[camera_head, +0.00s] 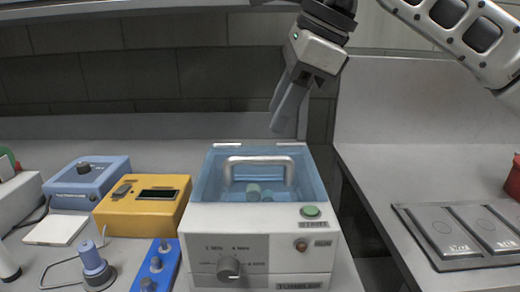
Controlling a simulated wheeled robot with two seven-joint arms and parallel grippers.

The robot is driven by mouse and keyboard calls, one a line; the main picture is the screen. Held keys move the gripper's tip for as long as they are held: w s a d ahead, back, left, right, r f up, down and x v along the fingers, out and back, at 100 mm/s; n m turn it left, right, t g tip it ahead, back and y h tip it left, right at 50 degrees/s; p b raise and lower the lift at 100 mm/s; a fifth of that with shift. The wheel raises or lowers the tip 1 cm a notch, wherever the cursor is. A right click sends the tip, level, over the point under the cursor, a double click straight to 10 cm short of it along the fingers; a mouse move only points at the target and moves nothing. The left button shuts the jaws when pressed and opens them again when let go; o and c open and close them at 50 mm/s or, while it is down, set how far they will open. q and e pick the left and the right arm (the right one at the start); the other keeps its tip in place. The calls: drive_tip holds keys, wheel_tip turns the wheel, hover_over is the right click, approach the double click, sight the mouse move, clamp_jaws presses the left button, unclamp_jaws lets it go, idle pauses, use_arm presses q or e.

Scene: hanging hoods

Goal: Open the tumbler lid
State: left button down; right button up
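The tumbler (262,247) is a white box with a dial, a green button and a label on its front, standing at the middle of the counter. Its translucent blue lid (206,180) lies closed on top, with a white bar handle (258,160). Small greenish pieces (254,191) show through the lid. My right gripper (282,122) hangs above the back right of the lid, fingers pointing down, apart from the lid and handle. Its fingers overlap in this view, so the gap between them is unclear. My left gripper is out of view.
Left of the tumbler stand a yellow device (143,204), a blue device (87,182), a blue rack (157,265) and a blue-topped stand (94,266). A metal tray (466,235) and a red object (514,178) lie on the right counter.

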sight(260, 158)
drive_tip(key=x, duration=0.8)
drive_tip(key=shift+f, duration=0.15)
clamp_jaws()
